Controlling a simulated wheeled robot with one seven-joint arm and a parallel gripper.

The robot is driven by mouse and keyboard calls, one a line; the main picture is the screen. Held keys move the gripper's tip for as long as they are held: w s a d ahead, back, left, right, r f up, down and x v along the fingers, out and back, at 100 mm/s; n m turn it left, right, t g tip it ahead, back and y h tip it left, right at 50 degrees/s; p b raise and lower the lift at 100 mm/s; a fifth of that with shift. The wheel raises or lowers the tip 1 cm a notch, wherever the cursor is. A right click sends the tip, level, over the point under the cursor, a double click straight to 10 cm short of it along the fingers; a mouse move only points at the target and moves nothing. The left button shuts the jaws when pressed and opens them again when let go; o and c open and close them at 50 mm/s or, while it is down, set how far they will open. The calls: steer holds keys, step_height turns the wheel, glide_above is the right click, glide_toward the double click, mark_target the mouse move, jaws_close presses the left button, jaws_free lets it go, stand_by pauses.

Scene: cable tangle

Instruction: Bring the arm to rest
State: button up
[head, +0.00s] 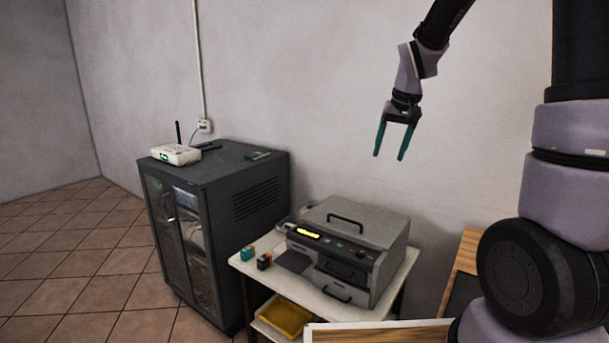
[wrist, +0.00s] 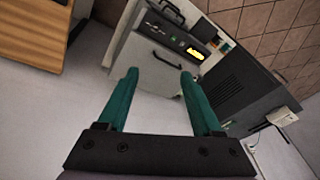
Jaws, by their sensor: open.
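My gripper (head: 390,155) hangs in the air at the upper right of the head view, its two green fingers pointing down. The fingers are apart with nothing between them. In the wrist view my gripper (wrist: 157,75) is also open and empty, with a grey printer (wrist: 175,70) below and beyond the fingertips. In the head view the printer (head: 345,250) stands on a white table, well below the gripper and apart from it. My arm reaches in from the right, and part of it runs out of the top of the picture.
A dark cabinet (head: 215,225) with a white router (head: 176,154) on top stands left of the white table (head: 240,264). Two small cartridges (head: 264,261) lie by the printer. A yellow tray (head: 285,317) sits below. Wooden-edged furniture (head: 460,262) stands at right. The air around the gripper is clear.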

steer(key=s+r+m+t, duration=0.1)
steer(key=s+r, duration=0.3)
steer(key=s, duration=0.3)
steer(key=s+d+r+t, duration=0.1)
steer(key=s+r, duration=0.3)
steer(key=s, duration=0.3)
steer(key=s+d+r+m+t, duration=0.1)
steer(key=s+r, duration=0.3)
steer(key=s, duration=0.4)
steer(key=shift+r+m+t+y, duration=0.3)
steer(key=shift+r+t+y, duration=0.1)
steer(key=shift+t, duration=0.2)
steer(key=shift+w+d, duration=0.1)
